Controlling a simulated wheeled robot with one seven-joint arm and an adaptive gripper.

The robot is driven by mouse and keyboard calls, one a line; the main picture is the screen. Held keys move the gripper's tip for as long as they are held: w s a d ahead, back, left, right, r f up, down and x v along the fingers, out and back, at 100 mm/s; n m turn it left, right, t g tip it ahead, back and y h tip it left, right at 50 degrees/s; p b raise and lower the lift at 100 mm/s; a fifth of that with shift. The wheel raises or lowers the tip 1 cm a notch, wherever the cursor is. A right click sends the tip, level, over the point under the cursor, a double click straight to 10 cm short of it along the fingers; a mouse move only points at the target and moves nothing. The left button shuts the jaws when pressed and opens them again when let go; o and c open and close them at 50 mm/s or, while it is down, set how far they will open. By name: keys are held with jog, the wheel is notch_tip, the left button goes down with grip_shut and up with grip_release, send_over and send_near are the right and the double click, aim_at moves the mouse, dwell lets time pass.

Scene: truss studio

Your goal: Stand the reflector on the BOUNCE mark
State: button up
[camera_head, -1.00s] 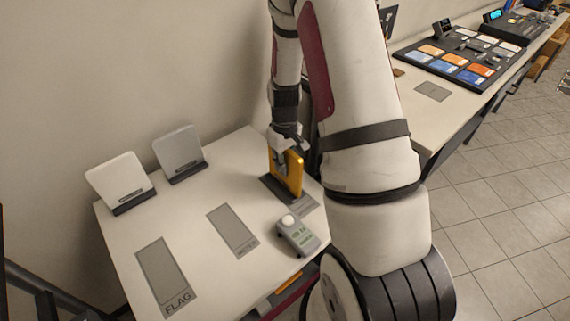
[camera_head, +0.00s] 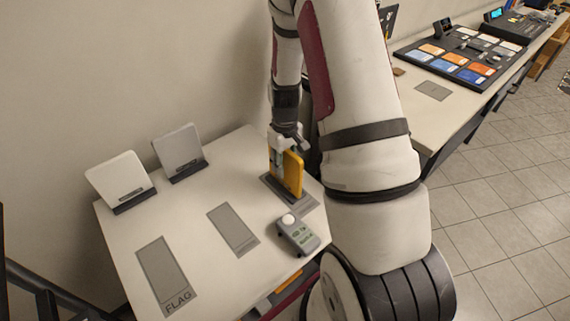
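A yellow-orange panel (camera_head: 293,175) stands upright in a dark foot at the right side of the near table (camera_head: 190,225). The foot rests on or against a grey mark (camera_head: 303,205), whose lettering I cannot read. My gripper (camera_head: 284,155) is at the panel's upper edge, with a pale finger in front of its left part. The other finger is partly hidden, so I cannot tell whether they grip it. A white panel (camera_head: 120,181) and a light grey panel (camera_head: 178,151) stand tilted in dark feet at the back left.
A grey mark lettered FLAG (camera_head: 164,275) and an unlabelled-looking middle mark (camera_head: 233,229) are bare. A small grey meter with a white dome (camera_head: 297,233) sits close in front of the panel. A second table with a swatch board (camera_head: 462,56) stands at right.

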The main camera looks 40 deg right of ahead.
notch_tip(320, 180, up, 12)
jog(key=shift+f+b, duration=0.1)
jog(key=shift+b, duration=0.45)
jog(key=s+a+r+t, duration=0.2)
jog(key=s+a+r, duration=0.3)
jog(key=a+r, duration=0.3)
jog(key=s+a+r+t, duration=0.2)
jog(key=s+a+r, duration=0.4)
jog(key=r, duration=0.4)
jog(key=s+a+r+t, duration=0.1)
jog(key=s+a+r, duration=0.1)
jog(key=s+a, duration=0.2)
jog(key=s, duration=0.3)
jog(key=shift+r, duration=0.2)
